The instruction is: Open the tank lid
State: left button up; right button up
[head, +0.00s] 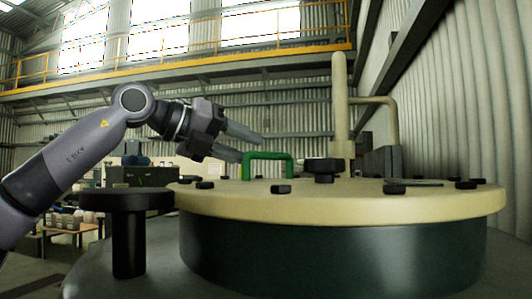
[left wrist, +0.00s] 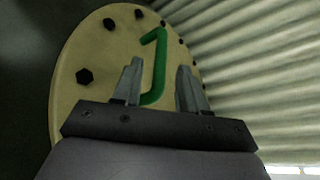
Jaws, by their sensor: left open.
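The tank lid (head: 340,203) is a wide, round, cream disc with black bolts, lying flat on the dark green tank (head: 335,258). A green U-shaped handle (head: 268,156) stands up from the lid, left of its middle. My left gripper (head: 252,146) is open and empty, just left of the handle in the head view, with its fingers pointing right toward it. In the left wrist view the green handle (left wrist: 154,68) shows between the two spread fingers (left wrist: 160,82); I cannot tell whether they touch it. The lid (left wrist: 75,60) lies beyond the fingers. My right gripper is not in view.
A black round-topped post (head: 128,225) stands left of the lid. A cream pipe (head: 340,110) rises behind the lid's right part, near the corrugated wall (head: 460,90). A table (head: 65,230) with small items stands far left. The air above the lid's front is clear.

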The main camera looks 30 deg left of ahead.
aim_at(262, 153)
pick_arm(q)
jog(key=shift+x, duration=2.25)
grip_shut()
jog(key=shift+p, duration=0.3)
